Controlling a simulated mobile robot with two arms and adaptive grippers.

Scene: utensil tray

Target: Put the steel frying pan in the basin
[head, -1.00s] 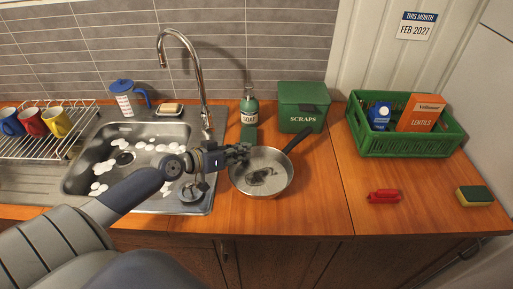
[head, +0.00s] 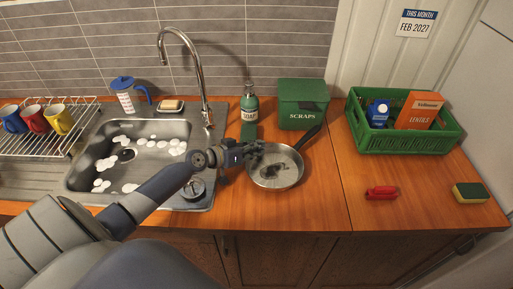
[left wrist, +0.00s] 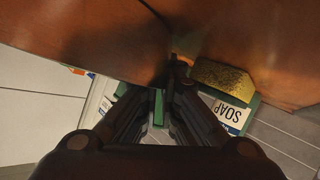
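The steel frying pan (head: 290,177) is on the wooden counter, right of the sink, with its dark handle (head: 311,136) towards the back right. A dark patch shows inside it. My left gripper (head: 257,154) is at the pan's back left rim and covers part of it. The left wrist view shows its dark fingers (left wrist: 175,75) close together; whether they are shut on the rim is unclear. The basin (head: 140,182) lies left of the pan, with white foam patches in it, partly behind my left arm. My right gripper is not in view.
A green soap bottle (head: 249,116) stands just behind my gripper, beside a green scraps bin (head: 303,108). The tap (head: 202,85) rises behind the basin. A green crate (head: 410,143), a red object (head: 382,193) and a sponge (head: 470,193) are to the right. The front counter is clear.

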